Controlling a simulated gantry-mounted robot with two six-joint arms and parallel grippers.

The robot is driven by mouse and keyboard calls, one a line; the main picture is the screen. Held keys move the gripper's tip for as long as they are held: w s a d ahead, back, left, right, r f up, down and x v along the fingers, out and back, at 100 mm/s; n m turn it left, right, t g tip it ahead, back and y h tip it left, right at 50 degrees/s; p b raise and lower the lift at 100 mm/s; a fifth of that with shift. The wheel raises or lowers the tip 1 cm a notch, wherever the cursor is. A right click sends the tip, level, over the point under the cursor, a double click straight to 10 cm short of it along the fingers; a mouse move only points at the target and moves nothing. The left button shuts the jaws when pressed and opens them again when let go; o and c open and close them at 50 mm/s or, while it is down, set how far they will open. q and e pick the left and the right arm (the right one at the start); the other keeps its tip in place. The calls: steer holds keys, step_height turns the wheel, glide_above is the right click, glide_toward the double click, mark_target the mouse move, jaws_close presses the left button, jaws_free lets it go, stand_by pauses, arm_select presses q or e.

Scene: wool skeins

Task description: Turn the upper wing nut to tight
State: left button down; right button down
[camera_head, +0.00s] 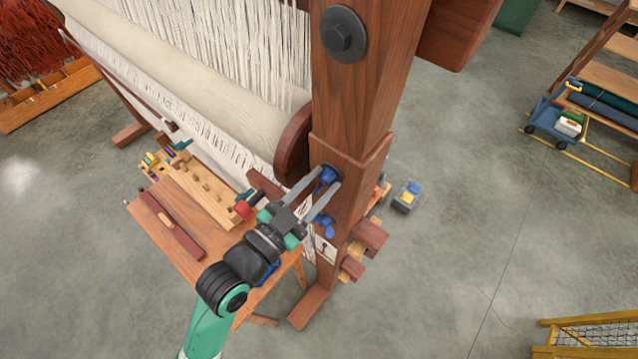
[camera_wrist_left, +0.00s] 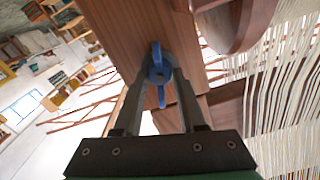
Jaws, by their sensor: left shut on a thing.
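The upper wing nut (camera_head: 327,176) is blue and sits on the front face of the loom's brown wooden post (camera_head: 345,150). My left gripper (camera_head: 329,180) has one finger on each side of it and is shut on it. In the left wrist view the wing nut (camera_wrist_left: 158,68) shows between the fingertips, with its wings roughly upright in the picture. A second blue wing nut (camera_head: 324,223) is lower on the same post, just below my fingers. My right gripper is in neither view.
A wooden bench (camera_head: 160,235) with a peg rack and small tools stands left of the post. The cloth roll (camera_head: 190,75) and white warp threads lie behind it. A dark round bolt (camera_head: 343,34) is higher on the post.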

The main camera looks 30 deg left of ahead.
arm_select(q)
steer(key=shift+m, duration=1.3)
steer(key=c, duration=0.5)
jaws_free()
steer(key=p+v, duration=0.1)
steer(key=v, duration=1)
steer(key=shift+s+p, duration=0.3)
